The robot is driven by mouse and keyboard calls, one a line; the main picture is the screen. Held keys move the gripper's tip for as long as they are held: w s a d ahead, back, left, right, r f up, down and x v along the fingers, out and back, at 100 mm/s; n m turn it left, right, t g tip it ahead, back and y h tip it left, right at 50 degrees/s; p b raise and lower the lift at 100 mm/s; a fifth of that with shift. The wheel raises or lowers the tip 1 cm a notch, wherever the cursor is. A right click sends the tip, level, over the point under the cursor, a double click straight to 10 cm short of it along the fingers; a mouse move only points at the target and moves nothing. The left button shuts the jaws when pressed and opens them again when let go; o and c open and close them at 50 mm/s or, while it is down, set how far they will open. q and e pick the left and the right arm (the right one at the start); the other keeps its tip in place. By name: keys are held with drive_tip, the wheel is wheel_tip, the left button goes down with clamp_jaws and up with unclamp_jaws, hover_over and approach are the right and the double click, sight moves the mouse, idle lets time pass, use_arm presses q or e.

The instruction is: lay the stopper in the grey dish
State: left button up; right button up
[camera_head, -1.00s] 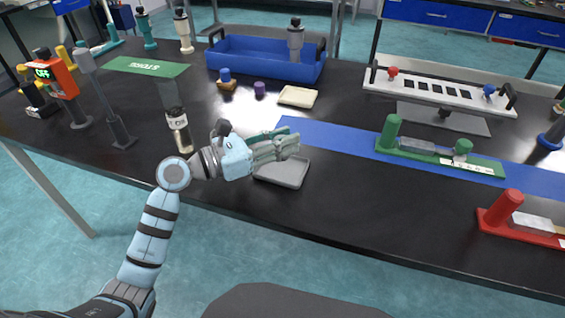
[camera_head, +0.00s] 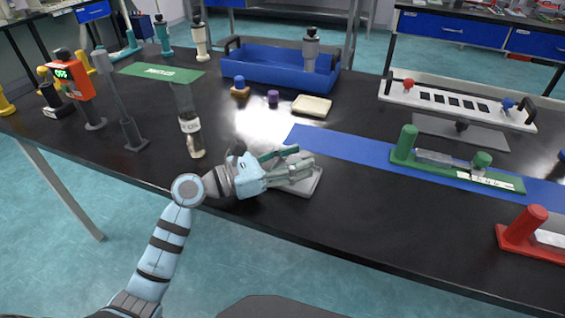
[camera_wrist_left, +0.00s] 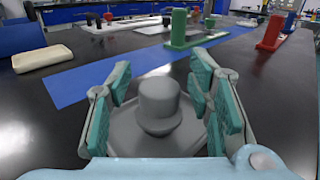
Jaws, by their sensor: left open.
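The grey dish (camera_head: 312,187) lies near the table's front edge, partly hidden by my left gripper (camera_head: 290,172). In the left wrist view the dish (camera_wrist_left: 125,132) shows beneath a grey stopper (camera_wrist_left: 159,103) with a rounded, stepped body. The stopper appears to be in the dish, between the fingers of my left gripper (camera_wrist_left: 158,105). The fingers are spread, with a visible gap on each side of the stopper. The stopper is hidden behind the hand in the head view. My right gripper is not in view.
A clear bottle (camera_head: 188,125) stands left of the hand. A cream dish (camera_head: 312,106), a small purple item (camera_head: 273,97) and a blue tray (camera_head: 270,75) are behind. A green fixture (camera_head: 450,167) and a red one (camera_head: 525,230) stand to the right. The front middle of the table is clear.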

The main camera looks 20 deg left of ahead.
use_arm(q)
drive_tip(key=v, duration=1.2)
